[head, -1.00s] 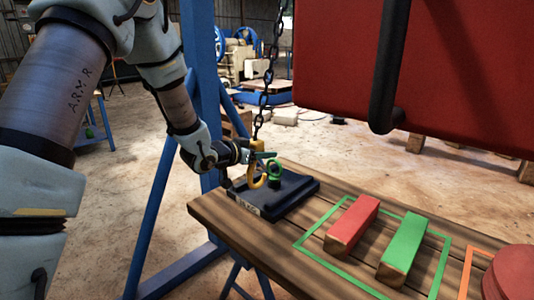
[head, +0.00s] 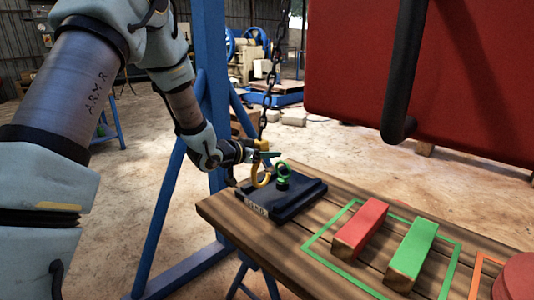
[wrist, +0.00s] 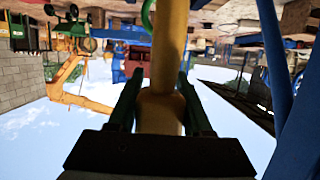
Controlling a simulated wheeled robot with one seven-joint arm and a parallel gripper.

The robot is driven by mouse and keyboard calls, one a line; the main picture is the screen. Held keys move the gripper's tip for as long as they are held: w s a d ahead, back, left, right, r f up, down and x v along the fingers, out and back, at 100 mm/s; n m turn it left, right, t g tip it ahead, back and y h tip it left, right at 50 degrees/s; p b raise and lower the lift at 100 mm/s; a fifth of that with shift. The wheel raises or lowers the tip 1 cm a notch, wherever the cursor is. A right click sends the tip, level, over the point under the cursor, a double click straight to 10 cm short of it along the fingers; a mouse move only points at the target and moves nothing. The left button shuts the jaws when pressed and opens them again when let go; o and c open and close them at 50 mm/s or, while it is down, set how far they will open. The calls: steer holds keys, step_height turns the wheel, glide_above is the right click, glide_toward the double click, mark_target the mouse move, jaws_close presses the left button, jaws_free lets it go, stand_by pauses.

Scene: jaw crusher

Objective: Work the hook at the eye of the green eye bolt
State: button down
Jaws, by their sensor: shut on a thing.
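The yellow hook (head: 260,178) hangs from a chain just left of the green eye bolt (head: 283,174). The eye bolt stands upright on a dark plate (head: 304,198) on the wooden table. My gripper (head: 262,155) is shut on the upper part of the hook. In the wrist view the two dark fingers close on the hook's yellow shank (wrist: 163,112). A green curve, part of the eye (wrist: 147,14), shows at the top there, beside the shank. The hook's tip is too small to tell whether it is in the eye.
A red bar (head: 361,226) and a green bar (head: 412,252) lie inside a green outline on the table, right of the plate. A large red body (head: 460,90) hangs over the table's far right. A blue post (head: 210,90) stands behind my arm. The chain (head: 268,90) runs upward.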

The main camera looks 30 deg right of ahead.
steer(key=shift+r+x, duration=0.2)
steer(key=shift+x, duration=0.8)
steer(key=shift+r+x, duration=0.2)
steer(key=shift+x, duration=0.8)
steer(key=shift+d, duration=0.15)
steer(key=shift+d, duration=0.1)
steer(key=shift+w+d, duration=0.25)
steer(key=shift+d, duration=0.5)
steer(key=shift+w+d, duration=0.2)
steer(key=shift+d, duration=0.55)
steer(key=shift+r, duration=0.2)
steer(key=shift+w+d+r+p, duration=0.1)
steer(key=shift+d+r+p, duration=0.3)
steer(key=shift+d+p, duration=0.1)
steer(key=shift+r, duration=0.1)
steer(key=shift+w+d+r+p, duration=0.15)
steer(key=shift+d+r+p, duration=0.35)
steer(key=shift+r+p, duration=0.15)
